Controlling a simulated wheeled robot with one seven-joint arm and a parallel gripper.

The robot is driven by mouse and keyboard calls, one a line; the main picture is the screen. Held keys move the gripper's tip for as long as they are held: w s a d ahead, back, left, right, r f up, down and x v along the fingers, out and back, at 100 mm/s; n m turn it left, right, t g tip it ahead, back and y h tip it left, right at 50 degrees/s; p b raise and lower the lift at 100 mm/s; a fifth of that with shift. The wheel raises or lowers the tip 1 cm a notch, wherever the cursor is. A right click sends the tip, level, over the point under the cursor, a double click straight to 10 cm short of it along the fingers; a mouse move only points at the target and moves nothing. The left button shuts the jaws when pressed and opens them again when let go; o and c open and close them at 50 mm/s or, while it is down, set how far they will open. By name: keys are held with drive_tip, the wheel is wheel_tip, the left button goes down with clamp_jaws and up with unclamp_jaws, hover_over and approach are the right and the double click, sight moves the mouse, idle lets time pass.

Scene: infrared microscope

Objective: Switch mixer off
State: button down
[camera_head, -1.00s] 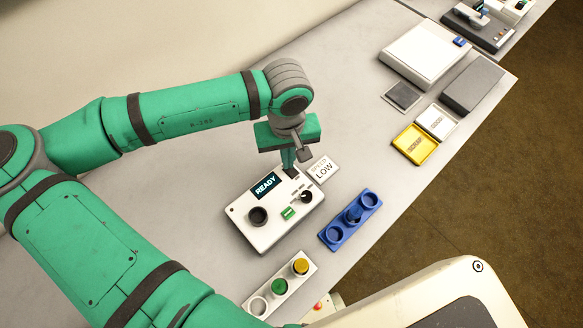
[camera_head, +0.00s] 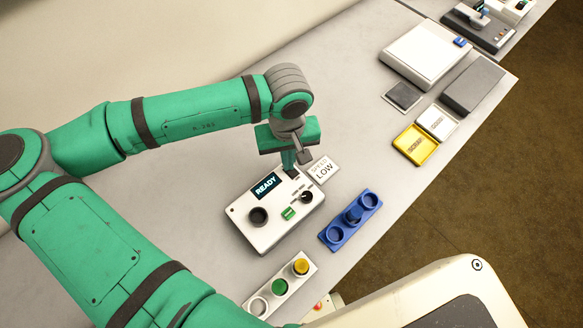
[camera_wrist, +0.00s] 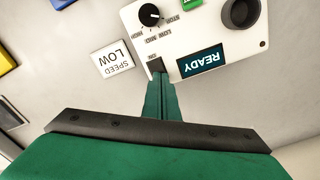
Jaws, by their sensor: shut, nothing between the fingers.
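The mixer (camera_head: 272,228) is a white box on the bench with a display (camera_head: 265,186) reading READY, which also shows upside down in the wrist view (camera_wrist: 200,61). It has a black speed knob (camera_head: 306,197), a dark round cup-like part (camera_head: 258,216) and a green label (camera_head: 289,213). A small dark switch (camera_wrist: 155,65) sits at its edge beside the display. My gripper (camera_wrist: 158,78) is shut and empty. Its fingertips are right at the switch, and I cannot tell whether they touch it. In the head view my gripper (camera_head: 290,170) hides part of the switch.
A SPEED LOW card (camera_head: 323,171) lies beside the mixer. A blue holder (camera_head: 350,219) stands to the right and a white rack (camera_head: 280,286) with green and yellow pieces in front. A yellow SCRAP tray (camera_head: 415,145) and white tray (camera_head: 437,122) lie further right.

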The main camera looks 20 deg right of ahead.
drive_tip(key=shift+f, duration=0.2)
wheel_tip(320, 180, up, 7)
idle(1.1)
idle(0.5)
